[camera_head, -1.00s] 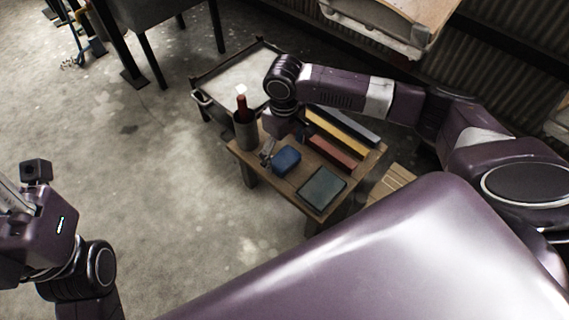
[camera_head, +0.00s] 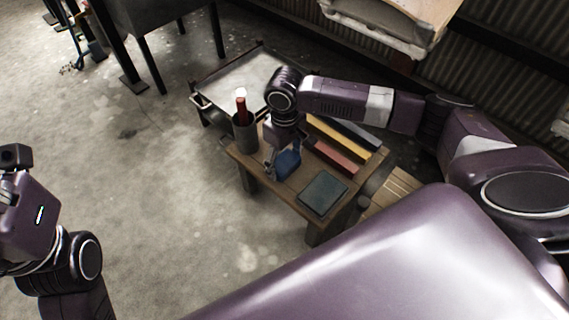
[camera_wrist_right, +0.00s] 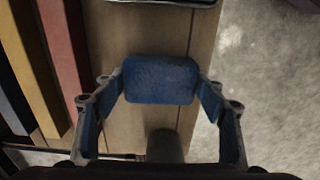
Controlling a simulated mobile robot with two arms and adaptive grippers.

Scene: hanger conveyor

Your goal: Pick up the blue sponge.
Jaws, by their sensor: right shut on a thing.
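The blue sponge (camera_head: 288,164) is at the left part of the small wooden table (camera_head: 292,192) in the head view. My right gripper (camera_head: 283,158) reaches down to it from above. In the right wrist view, the fingers of my right gripper (camera_wrist_right: 160,88) close on the two ends of the sponge (camera_wrist_right: 160,78). I cannot tell whether the sponge is clear of the tabletop. Only my left wrist shows at the left edge of the head view, away from the table; the left fingers are out of frame.
A grey cup (camera_head: 244,134) with a red bottle-like object (camera_head: 241,108) stands at the table's left corner. A dark flat book-like item (camera_head: 323,193) lies at the front. Red (camera_head: 336,156) and yellow (camera_head: 338,138) bars lie behind. A tray cart (camera_head: 235,80) stands beyond.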

